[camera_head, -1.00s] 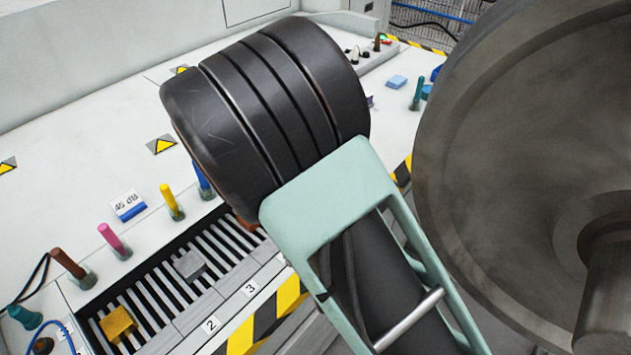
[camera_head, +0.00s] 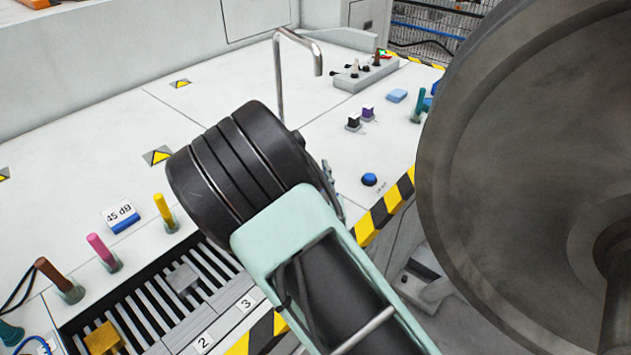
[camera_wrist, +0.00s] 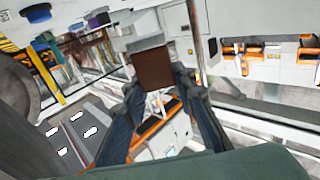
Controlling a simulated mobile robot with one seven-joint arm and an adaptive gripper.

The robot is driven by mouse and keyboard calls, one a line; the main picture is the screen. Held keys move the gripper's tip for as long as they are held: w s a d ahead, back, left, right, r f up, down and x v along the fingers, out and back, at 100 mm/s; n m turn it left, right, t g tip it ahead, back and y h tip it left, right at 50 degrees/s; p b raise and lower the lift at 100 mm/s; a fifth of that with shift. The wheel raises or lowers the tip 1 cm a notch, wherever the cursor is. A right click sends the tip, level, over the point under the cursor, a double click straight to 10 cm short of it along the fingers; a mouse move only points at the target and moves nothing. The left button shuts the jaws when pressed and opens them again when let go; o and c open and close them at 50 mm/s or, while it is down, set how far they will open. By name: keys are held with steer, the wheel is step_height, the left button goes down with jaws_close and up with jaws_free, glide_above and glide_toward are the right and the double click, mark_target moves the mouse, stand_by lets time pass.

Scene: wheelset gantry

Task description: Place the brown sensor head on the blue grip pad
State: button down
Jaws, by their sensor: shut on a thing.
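The brown sensor head (camera_wrist: 153,70), a brown block with a grey edge, is between the fingertips of my gripper (camera_wrist: 155,82) in the wrist view. The gripper is shut on it and holds it in the air. In the head view my dark wrist hides the sensor head and most of the gripper.
A bent metal pipe (camera_head: 280,75) rises behind my wrist. A large grey wheel (camera_head: 520,150) borders the right. Several coloured pegs stand at left.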

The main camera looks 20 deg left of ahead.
steer(key=shift+w+f, duration=0.1)
steer(key=shift+f, duration=1.6)
steer(key=shift+f+b, duration=0.15)
steer(key=shift+b, duration=0.2)
steer(key=c, duration=1.6)
jaws_free()
steer(key=shift+r, duration=0.25)
steer(key=v, duration=1.2)
steer(key=shift+a+f, duration=0.1)
